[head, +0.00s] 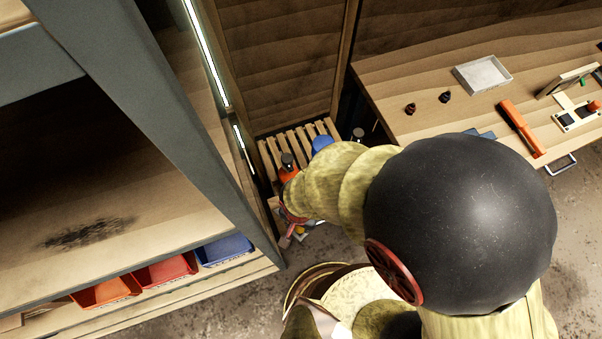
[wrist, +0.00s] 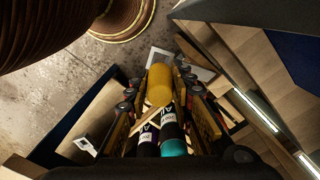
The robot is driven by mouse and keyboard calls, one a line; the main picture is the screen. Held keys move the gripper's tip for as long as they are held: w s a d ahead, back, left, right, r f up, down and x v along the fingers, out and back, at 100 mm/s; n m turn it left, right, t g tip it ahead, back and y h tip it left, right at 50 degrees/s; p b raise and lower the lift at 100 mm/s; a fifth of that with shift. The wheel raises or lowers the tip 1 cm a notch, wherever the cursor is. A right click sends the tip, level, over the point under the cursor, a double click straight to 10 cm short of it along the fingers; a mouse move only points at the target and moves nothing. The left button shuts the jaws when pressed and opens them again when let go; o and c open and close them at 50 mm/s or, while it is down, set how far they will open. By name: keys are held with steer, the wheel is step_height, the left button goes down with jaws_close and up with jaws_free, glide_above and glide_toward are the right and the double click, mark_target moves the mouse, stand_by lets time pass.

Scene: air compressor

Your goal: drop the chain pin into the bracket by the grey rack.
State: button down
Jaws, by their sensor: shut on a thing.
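My gripper (wrist: 158,88) is low between its fingers in the wrist view, shut on a yellow cylindrical piece (wrist: 159,84) that looks like the chain pin. The cylinder's near end is close to dark labelled bottles or cans (wrist: 168,122), so its full length is unclear. In the head view my arm largely hides the gripper, and I cannot make out the pin there. The grey rack (head: 150,95) stands at the left, left of my gripper in that view. I cannot identify the bracket with certainty in either view.
A slatted wooden pallet (head: 295,143) holds an orange bottle (head: 288,168) and a blue-topped item (head: 322,143) near my gripper. Orange, red and blue bins (head: 165,271) line the rack's low shelf. A workbench (head: 430,70) with a grey tray (head: 482,74) is at the right.

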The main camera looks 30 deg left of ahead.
steer(key=shift+f+b, duration=1.55)
steer(key=shift+f, duration=0.65)
stand_by(0.7)
steer(key=shift+f, duration=0.35)
steer(key=shift+f+b, duration=0.35)
steer(key=shift+b, duration=0.05)
stand_by(0.3)
steer(key=c, duration=1.5)
jaws_free()
steer(key=shift+o, duration=0.2)
step_height(320, 180, up, 12)
